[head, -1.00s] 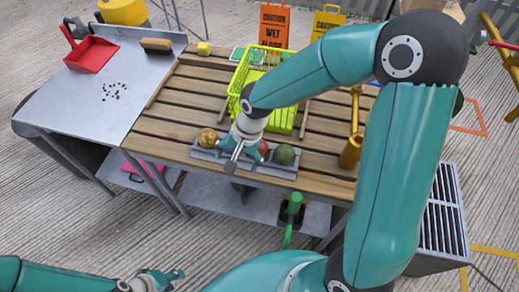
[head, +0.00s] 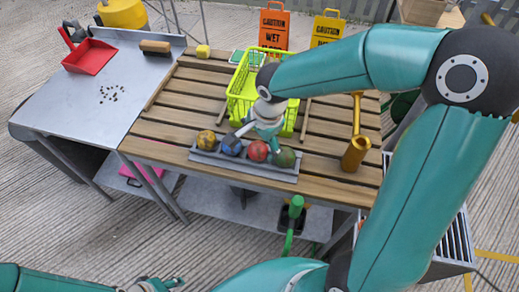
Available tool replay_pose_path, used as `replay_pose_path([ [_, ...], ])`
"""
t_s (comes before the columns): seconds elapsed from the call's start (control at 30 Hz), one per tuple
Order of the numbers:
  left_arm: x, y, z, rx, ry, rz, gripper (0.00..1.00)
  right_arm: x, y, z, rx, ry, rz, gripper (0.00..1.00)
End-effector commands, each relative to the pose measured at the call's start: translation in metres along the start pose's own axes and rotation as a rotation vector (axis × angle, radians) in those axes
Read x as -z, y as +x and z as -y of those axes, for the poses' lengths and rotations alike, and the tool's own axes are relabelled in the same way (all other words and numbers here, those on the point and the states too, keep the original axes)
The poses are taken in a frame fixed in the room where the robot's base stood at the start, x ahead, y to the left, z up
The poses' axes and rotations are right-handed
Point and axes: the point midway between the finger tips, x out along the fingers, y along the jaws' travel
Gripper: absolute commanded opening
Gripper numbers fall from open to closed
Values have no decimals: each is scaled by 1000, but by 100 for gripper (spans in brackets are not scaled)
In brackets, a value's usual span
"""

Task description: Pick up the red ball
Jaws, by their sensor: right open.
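The red ball (head: 257,151) sits in a grey rack (head: 243,171) at the front of the slatted wooden table. A blue ball (head: 231,146) is on its left and a dark green ball (head: 285,157) on its right. A yellow ball (head: 207,139) is at the rack's left end. My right gripper (head: 258,139) is open and empty, just behind and above the red ball, its fingers spread to either side. I cannot tell whether a finger touches a ball. My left gripper (head: 158,285) is low at the bottom edge, partly cut off.
A lime-green basket (head: 240,92) stands behind the rack, close to my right gripper. A brass-coloured object (head: 356,152) is at the table's right. A metal table (head: 95,88) with a red dustpan (head: 90,55) adjoins on the left. Caution signs (head: 273,30) stand behind.

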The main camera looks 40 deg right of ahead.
Motion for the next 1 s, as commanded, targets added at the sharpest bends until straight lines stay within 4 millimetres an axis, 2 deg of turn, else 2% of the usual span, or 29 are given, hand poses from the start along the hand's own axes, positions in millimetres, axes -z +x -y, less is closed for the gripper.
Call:
replay_pose_path([
  [0.27,0,-2,-1,0,0,0,40,2,18,1,-3,1,1,89],
  [0.57,0,-5,-2,0,0,0,40,7,58,3,-2,0,2,89],
  [0.87,0,-4,-2,0,0,0,40,7,62,4,1,1,1,89],
  [1.0,0,-4,-2,0,0,0,40,7,62,4,1,1,1,66],
])
